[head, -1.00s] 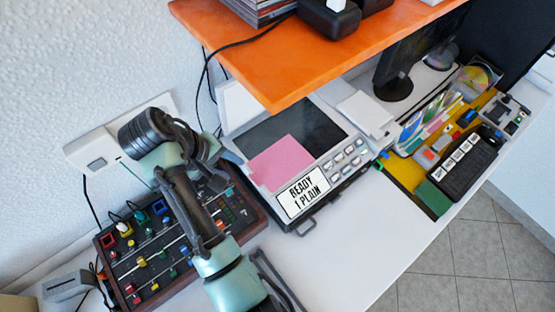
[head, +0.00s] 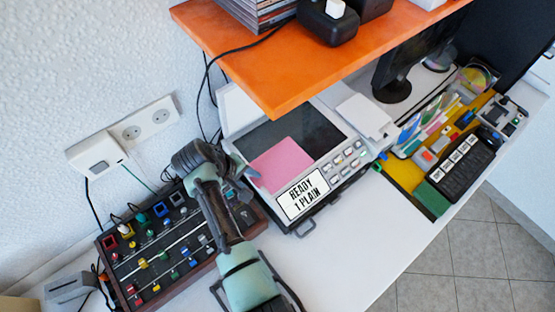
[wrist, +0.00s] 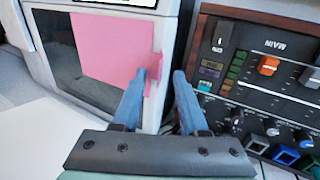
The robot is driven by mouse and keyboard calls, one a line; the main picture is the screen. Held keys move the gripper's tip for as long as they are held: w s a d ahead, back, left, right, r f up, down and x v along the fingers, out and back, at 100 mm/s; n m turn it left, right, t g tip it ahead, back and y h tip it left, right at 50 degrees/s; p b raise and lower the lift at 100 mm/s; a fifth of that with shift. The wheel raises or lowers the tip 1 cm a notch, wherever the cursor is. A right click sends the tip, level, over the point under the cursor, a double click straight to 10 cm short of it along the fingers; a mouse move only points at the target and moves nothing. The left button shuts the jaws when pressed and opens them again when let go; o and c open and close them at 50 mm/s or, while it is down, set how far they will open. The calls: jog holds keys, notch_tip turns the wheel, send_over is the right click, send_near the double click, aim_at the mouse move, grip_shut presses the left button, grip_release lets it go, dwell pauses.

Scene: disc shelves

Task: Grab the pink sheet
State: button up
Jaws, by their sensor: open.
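The pink sheet (head: 284,166) lies on the dark glass of the grey copier-like machine (head: 352,166), covering part of it and reaching over its near left rim. In the wrist view the sheet (wrist: 100,45) has an edge flap sticking out past the machine's rim. My gripper (wrist: 160,74) is open, with its two blue fingers pointing at that flap. The flap shows at and between the fingertips; I cannot tell if either finger touches it. In the head view my gripper is at the sheet's left edge, its fingers partly hidden by my wrist.
A mixer panel (head: 165,250) with coloured knobs lies left of the machine, close beside my gripper; it also shows in the wrist view (wrist: 265,85). An orange shelf (head: 300,60) overhangs behind. A "READY 1 PLAIN" sign (head: 303,194) is on the machine's front. White table is clear in front.

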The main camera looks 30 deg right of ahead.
grip_shut()
dwell(0.4)
